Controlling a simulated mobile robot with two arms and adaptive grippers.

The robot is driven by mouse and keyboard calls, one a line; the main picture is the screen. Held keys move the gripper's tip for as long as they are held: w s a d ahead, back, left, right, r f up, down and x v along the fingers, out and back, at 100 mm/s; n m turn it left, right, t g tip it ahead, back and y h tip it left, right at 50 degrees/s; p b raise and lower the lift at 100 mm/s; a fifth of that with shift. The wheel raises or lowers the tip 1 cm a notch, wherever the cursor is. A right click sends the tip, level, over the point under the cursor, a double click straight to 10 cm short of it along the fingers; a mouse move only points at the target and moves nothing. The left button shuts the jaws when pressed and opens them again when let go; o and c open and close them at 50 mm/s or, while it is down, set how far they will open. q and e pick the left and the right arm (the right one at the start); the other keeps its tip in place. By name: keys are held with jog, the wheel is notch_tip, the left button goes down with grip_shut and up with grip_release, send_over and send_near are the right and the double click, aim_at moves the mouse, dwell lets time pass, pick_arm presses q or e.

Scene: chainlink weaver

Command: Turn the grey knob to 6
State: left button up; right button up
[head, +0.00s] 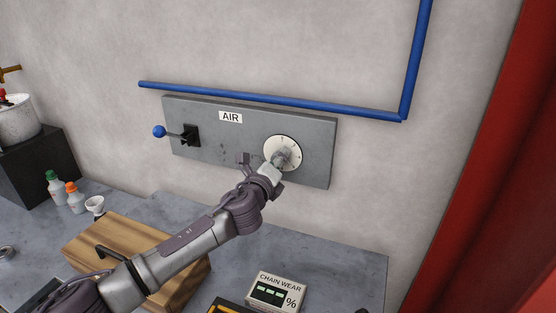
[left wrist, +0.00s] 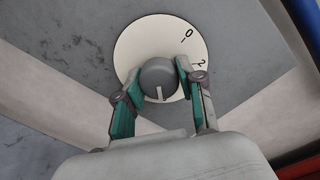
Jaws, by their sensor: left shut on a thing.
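The grey knob (left wrist: 158,76) sits in the middle of a round white dial (head: 290,144), on the right half of a grey panel (head: 225,160) marked AIR. In the left wrist view the dial's 0 and 2 show at the upper right. The knob's white pointer line points down, toward my gripper's palm; the numeral there is hidden. My left gripper (left wrist: 156,73) is shut on the knob, one teal-padded finger on each side. In the head view the gripper covers most of the knob. My right gripper is not in view.
A blue-balled lever (head: 159,132) sticks out from the panel's left side. A blue pipe (head: 270,99) runs above it. Below, the bench holds a wooden box (head: 120,238), a CHAIN WEAR gauge (head: 276,291), bottles (head: 75,198) and a small white cup (head: 95,205).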

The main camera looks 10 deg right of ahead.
pick_arm(q)
jog(key=shift+f, duration=0.1)
jog(key=o, duration=1.1)
jog(key=shift+o, duration=0.2)
jog(key=v, duration=1.2)
